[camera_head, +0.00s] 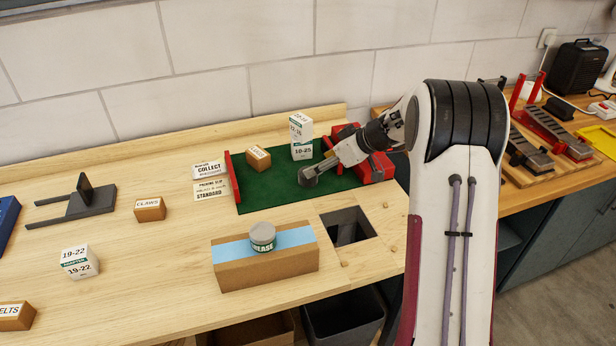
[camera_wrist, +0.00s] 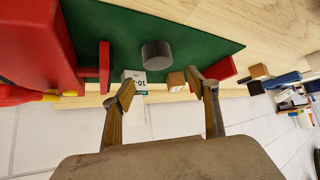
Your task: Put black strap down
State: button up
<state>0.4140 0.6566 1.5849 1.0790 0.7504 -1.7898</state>
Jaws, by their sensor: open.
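A dark grey round piece (camera_wrist: 157,55), which may be the black strap coiled up, stands on the green mat (camera_wrist: 110,25) in the wrist view. In the head view a grey round shape (camera_head: 307,177) shows on the mat beside the gripper's tip. My gripper (camera_wrist: 168,90) is open, its two fingers spread wide with nothing held between them. The round piece lies just beyond the fingertips and looks apart from them. In the head view my gripper (camera_head: 330,167) hangs low over the right part of the mat (camera_head: 270,195).
Two stacked white boxes (camera_head: 301,138) and a small brown box (camera_head: 258,156) stand at the mat's back. A red fixture (camera_head: 376,168) stands right. A square opening (camera_head: 347,229) and a cardboard box (camera_head: 265,268) with a grease tin (camera_head: 263,237) lie in front.

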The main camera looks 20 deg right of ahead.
jog(key=shift+x, duration=1.3)
jog(key=shift+f, duration=0.1)
jog(key=shift+w+a+f, duration=0.15)
jog(key=shift+w+f, duration=0.1)
jog(key=shift+f, duration=0.3)
jog(key=shift+w+a+f, duration=0.2)
jog(key=shift+w+f, duration=0.1)
jog(key=shift+f, duration=0.2)
jog(key=shift+w+a+f, duration=0.15)
jog(key=shift+w+f, duration=0.1)
jog(key=shift+f, duration=0.3)
jog(key=shift+w+a+f, duration=0.25)
jog(key=shift+w+f, duration=0.2)
jog(key=shift+f, duration=0.05)
jog(key=c, duration=1.3)
